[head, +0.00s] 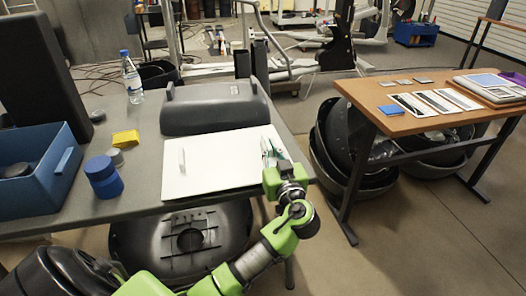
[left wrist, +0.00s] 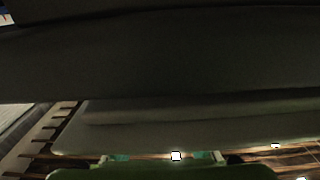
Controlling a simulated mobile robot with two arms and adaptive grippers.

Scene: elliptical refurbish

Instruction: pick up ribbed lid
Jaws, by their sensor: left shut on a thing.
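My left gripper (head: 271,153) reaches over the right end of a white board (head: 215,180) on the grey table. It is shut on a small pale thing, most likely the ribbed lid; fingers and wrist largely hide it, and no ribs can be made out. In the left wrist view, green and teal gripper parts show along the bottom edge. A big dark surface fills most of that view, and the held thing is not clear there. My right gripper is not in view.
A dark grey cover (head: 215,107) stands just behind the board. A white cylinder (head: 182,160) lies on the board. To the left are a blue jar (head: 103,178), yellow block (head: 125,138), bottle (head: 132,80) and blue bin (head: 62,170). A wooden table (head: 420,118) stands at right.

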